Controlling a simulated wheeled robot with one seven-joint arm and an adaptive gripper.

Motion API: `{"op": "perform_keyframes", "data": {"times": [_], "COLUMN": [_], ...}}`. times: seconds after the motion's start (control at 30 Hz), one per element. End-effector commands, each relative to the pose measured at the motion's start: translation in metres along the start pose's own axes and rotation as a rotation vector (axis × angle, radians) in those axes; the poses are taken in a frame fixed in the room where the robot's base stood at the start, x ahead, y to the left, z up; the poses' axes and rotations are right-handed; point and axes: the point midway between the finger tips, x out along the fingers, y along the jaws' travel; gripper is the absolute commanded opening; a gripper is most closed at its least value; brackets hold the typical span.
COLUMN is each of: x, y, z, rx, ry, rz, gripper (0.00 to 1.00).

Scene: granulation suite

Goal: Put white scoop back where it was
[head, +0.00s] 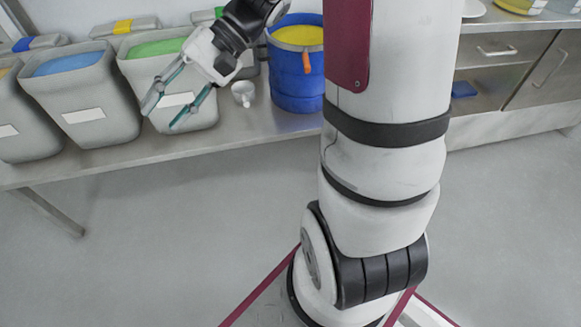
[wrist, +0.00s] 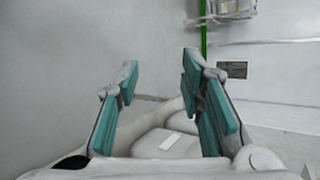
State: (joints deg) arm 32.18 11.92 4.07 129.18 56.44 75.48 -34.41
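A small white cup-like thing (head: 243,92), which looks like the white scoop, sits on the steel bench (head: 250,130) between a grey bin and the blue bucket. My gripper (head: 164,117) is open, with its two teal-padded fingers spread and nothing between them. It hangs in front of the green-filled bin (head: 190,100), to the left of the white thing and apart from it. In the wrist view my gripper (wrist: 160,68) is also open and empty. The scoop does not show there.
A grey bin with blue contents (head: 85,100) stands left of the green one, with another bin (head: 20,120) at the far left. My arm column hides part of the bench. Drawers (head: 495,50) stand at right.

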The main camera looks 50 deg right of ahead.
Motion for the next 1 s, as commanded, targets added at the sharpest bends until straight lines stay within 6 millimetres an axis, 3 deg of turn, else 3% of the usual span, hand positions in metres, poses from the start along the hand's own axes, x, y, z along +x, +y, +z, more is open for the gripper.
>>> {"op": "perform_keyframes", "data": {"times": [0.03,0.2,0.4,0.5,0.7,1.0], "x": [0.004,0.006,-0.010,-0.023,-0.053,-0.073], "y": [-0.007,-0.004,0.019,0.035,0.066,0.082], "z": [0.026,0.101,0.172,0.198,0.227,0.235], "rx": [-0.042,-0.138,-0.253,-0.311,-0.409,-0.457], "ry": [-0.032,-0.109,-0.120,-0.091,0.006,0.084], "rz": [0.071,0.310,0.589,0.721,0.922,1.021], "gripper": [0.35,0.35,0.35,0.35,0.35,0.35]}}
